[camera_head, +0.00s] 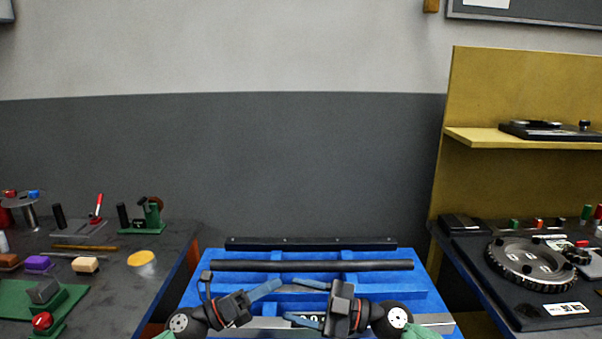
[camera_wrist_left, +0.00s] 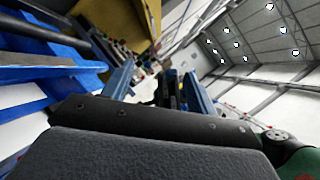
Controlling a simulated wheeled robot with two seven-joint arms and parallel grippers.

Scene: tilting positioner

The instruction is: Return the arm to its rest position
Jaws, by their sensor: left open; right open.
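My left gripper (camera_head: 268,298) comes in from the lower left of the head view, low over a blue slatted stand. Its blue fingers are parted, with nothing seen between them; they also show spread apart in the left wrist view (camera_wrist_left: 160,82). My right gripper (camera_head: 291,299) faces it from the right, also open and empty, with its blue fingers pointing left. The two grippers are close together; I cannot tell whether they touch. A dark round toothed plate (camera_head: 535,262) lies on the right bench, apart from both grippers.
The blue stand (camera_head: 409,285) carries black bars (camera_head: 312,265) across its back. The left bench (camera_head: 115,304) holds several small blocks and green fixtures. The right bench has a yellow back panel with a shelf (camera_head: 480,138). Space above the stand is clear up to the grey wall.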

